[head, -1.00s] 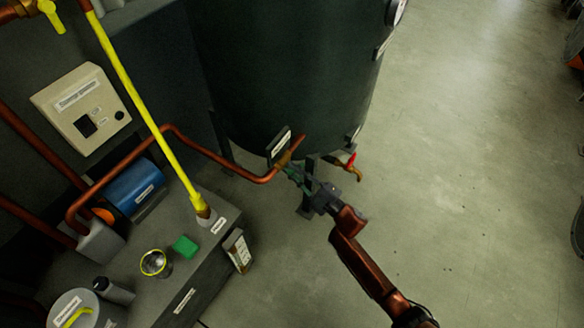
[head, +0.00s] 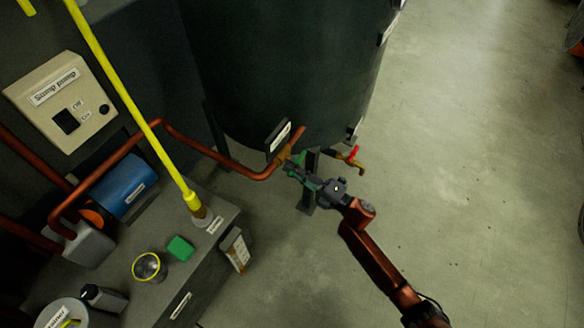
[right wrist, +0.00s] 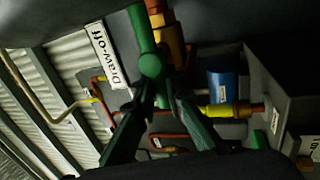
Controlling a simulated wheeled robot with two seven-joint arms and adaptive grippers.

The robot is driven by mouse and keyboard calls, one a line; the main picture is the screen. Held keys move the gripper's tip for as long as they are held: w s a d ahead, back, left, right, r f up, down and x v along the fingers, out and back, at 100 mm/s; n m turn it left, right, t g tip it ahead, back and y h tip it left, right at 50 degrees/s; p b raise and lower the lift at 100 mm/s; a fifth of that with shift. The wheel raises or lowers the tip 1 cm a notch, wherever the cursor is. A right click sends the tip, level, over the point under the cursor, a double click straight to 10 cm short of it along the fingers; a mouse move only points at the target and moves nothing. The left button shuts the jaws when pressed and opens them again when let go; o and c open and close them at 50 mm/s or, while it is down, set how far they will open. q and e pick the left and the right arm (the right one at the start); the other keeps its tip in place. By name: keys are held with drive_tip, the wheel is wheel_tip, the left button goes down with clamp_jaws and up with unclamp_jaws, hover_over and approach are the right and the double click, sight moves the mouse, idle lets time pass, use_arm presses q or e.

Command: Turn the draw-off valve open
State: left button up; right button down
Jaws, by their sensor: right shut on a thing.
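The draw-off valve shows in the right wrist view as a brass body (right wrist: 172,48) with a green lever handle (right wrist: 145,38), beside a white "Draw-off" label (right wrist: 108,52). In the head view its brass part (head: 284,155) sits low on the dark tank (head: 290,70), at the end of a copper pipe. My right gripper (head: 292,167) reaches it from the lower right. In the right wrist view its two fingers (right wrist: 158,88) close on the rounded green part of the handle. The fingers partly hide the handle, so its exact angle is hard to tell. My left gripper is not in view.
A red-handled tap (head: 352,155) sits just right of the gripper. A copper pipe (head: 215,157) runs left to a blue pump (head: 124,187).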

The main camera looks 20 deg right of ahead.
idle(0.4)
drive_tip(key=c, duration=2)
unclamp_jaws()
drive_tip(key=shift+o, duration=0.2)
drive_tip(key=v, duration=1.2)
